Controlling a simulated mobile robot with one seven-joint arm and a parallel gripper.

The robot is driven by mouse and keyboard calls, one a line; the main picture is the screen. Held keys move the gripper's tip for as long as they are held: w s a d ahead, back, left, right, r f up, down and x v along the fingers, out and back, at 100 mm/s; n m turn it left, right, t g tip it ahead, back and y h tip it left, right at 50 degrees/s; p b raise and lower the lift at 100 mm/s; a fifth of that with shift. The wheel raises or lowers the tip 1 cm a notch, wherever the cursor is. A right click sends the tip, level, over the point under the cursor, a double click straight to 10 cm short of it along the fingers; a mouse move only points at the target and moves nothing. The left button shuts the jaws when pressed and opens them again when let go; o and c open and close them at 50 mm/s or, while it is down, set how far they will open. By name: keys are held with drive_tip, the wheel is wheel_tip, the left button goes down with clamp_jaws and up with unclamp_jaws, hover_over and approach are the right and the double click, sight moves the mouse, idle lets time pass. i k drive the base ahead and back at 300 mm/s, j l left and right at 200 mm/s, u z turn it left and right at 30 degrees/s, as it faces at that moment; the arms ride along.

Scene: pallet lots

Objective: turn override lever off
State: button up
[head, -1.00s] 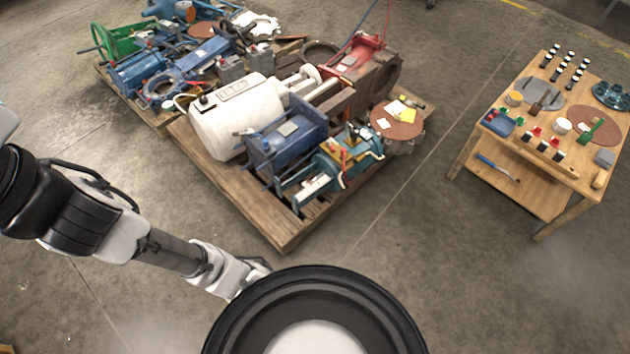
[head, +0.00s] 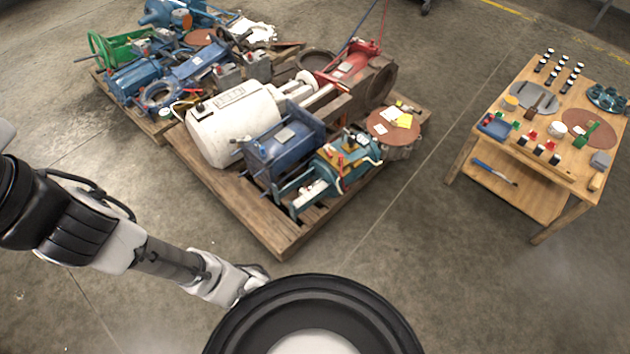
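The override lever cannot be singled out for certain at this size. A small red lever-like part (head: 340,161) shows on the teal and yellow machine (head: 352,158) at the front right of the near pallet (head: 270,232). Its position cannot be read. My gripper (head: 258,276) is at the end of my arm in the lower middle, in front of the pallet's near corner and well apart from the machines. Its fingers are partly hidden behind my round black body part, so their opening does not show.
The near pallet also carries a white cylinder tank (head: 232,125), a blue machine (head: 284,150) and a round brown-topped piece (head: 393,124). A second loaded pallet stands behind left. A wooden workbench (head: 487,150) with small items stands right. Open concrete floor lies between.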

sight(326, 148)
drive_tip(key=i+j+z, duration=0.1)
drive_tip(key=i, duration=0.25)
drive_tip(key=i+j+z, duration=0.1)
drive_tip(key=i, duration=0.3)
drive_tip(key=i+j+z, duration=0.1)
drive_tip(key=i, duration=0.25)
drive_tip(key=j, duration=0.1)
